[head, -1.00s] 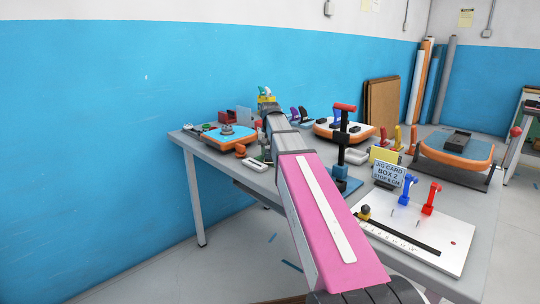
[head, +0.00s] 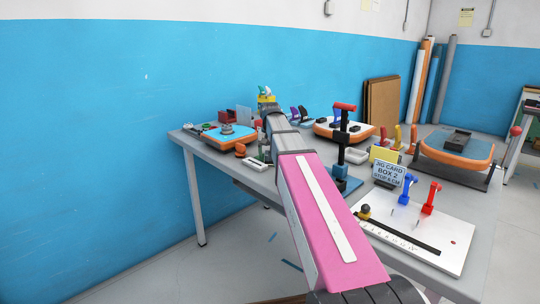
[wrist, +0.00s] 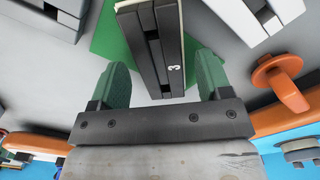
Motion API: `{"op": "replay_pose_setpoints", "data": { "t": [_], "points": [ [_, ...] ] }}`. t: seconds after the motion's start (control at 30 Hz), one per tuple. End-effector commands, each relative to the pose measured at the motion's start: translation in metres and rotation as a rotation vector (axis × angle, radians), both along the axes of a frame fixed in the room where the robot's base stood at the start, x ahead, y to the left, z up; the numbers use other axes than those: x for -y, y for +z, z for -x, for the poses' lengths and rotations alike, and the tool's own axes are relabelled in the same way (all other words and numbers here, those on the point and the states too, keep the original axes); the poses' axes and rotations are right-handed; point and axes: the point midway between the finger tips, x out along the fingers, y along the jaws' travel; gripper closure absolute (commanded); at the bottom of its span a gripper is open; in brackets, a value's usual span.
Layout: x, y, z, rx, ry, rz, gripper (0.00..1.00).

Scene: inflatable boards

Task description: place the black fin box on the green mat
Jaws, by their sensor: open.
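Much of the mat is hidden under the box. My gripper (wrist: 162,80) has green fingertips and is open. The near end of the box shows between the fingers, with a gap on each side. I cannot tell how far the fingers are above it. In the head view my arm covers this spot.
In the wrist view, an orange knob-shaped part (wrist: 278,82) is right of the fingers. In the head view, a post with a red top (head: 343,140) and a sign card (head: 389,173) stand right of my arm.

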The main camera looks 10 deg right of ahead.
Motion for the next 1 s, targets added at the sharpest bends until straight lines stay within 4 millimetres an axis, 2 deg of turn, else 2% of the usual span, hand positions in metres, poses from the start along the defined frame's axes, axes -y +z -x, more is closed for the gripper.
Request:
{"op": "replay_pose_setpoints", "data": {
  "t": [0.4,0.6,0.8,1.0],
  "points": [
    [0.000,0.072,-0.001,0.002,0.000,0.000,0.29],
    [0.000,0.100,-0.001,0.001,0.000,0.000,0.29],
    [0.000,0.114,0.000,0.001,0.000,0.000,0.29],
    [0.000,0.116,0.000,0.000,0.000,0.000,0.29]
  ]
}}
